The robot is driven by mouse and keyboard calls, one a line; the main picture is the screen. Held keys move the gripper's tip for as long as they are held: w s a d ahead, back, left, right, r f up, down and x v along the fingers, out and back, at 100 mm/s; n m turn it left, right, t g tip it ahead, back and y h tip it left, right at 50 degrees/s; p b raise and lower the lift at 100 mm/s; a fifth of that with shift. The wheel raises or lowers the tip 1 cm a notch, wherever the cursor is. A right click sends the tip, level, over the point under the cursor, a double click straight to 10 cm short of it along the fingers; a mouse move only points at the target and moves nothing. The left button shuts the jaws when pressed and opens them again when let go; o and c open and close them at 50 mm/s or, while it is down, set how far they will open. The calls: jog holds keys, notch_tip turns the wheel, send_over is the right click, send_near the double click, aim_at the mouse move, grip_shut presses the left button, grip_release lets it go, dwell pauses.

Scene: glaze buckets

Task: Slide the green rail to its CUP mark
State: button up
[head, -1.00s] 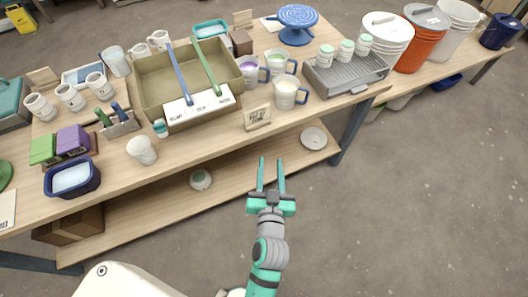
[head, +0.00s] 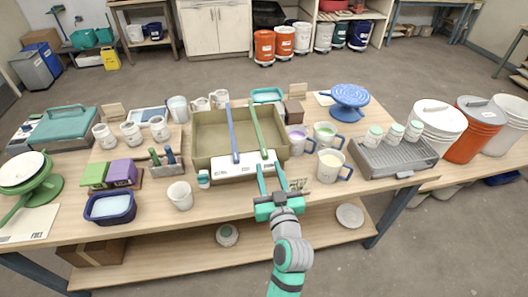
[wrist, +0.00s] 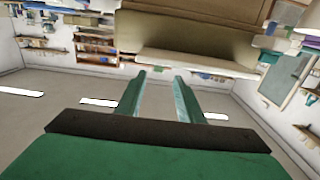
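The green rail (head: 257,130) lies front to back across the olive basin (head: 205,119), right of the parallel blue rail (head: 232,132). Its near end rests by the white marked strip (head: 228,168) on the basin's front. The strip's lettering is too small to read, so I cannot tell which mark is CUP. My gripper (head: 271,166) is open and empty, its fingertips close to the strip's right end and the green rail's near end. I cannot tell whether they touch. In the wrist view both fingers (wrist: 159,76) stand apart below the pale strip edge.
Mugs with purple (head: 297,141), green (head: 325,133) and cream (head: 331,165) contents stand right of the basin. A small sign (head: 299,185) is close beside my gripper. A white cup (head: 180,195) stands at the front left. Floor before the table is clear.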

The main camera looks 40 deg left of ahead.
aim_at(266, 156)
jog(key=x, duration=0.8)
jog(key=shift+w, duration=0.25)
jog(key=shift+c, duration=0.3)
grip_shut()
